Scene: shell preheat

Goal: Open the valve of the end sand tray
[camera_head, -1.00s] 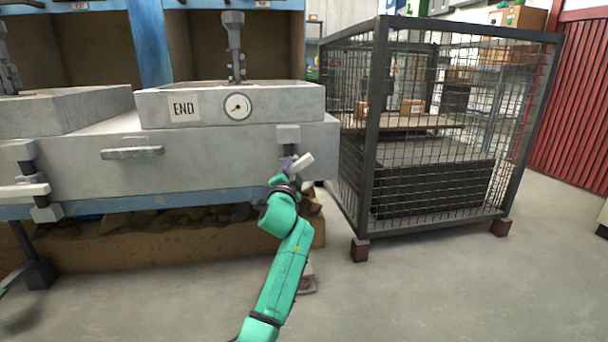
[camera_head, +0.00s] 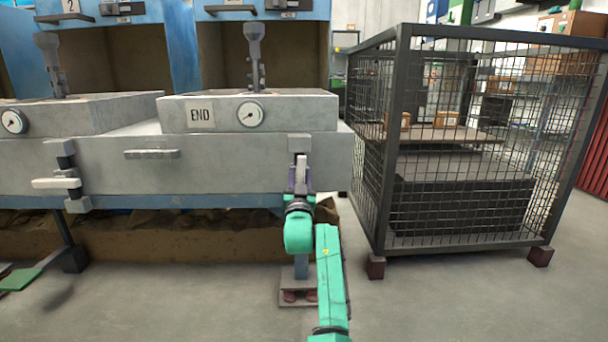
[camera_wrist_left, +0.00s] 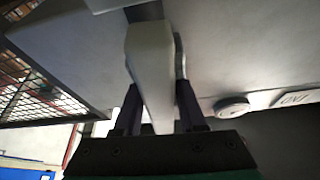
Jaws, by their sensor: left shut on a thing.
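The end sand tray (camera_head: 240,160) is a pale grey box with an END label (camera_head: 200,115) and a round gauge (camera_head: 250,113). Its valve (camera_head: 299,143) is on the tray's front face near the right end. My left gripper (camera_head: 301,187) is at this valve, shut on its pale lever. The lever (camera_head: 301,172) now looks upright in the head view, partly hidden by the fingers. In the left wrist view the pale lever (camera_wrist_left: 150,65) runs between the two dark fingers (camera_wrist_left: 155,110). My right gripper is not in view.
A dark wire-mesh cage (camera_head: 460,150) stands close on the right. A neighbouring valve (camera_head: 62,180) at left has its pale lever lying level. A foot plate (camera_head: 298,290) sits on the floor below the end valve. Open floor lies in front.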

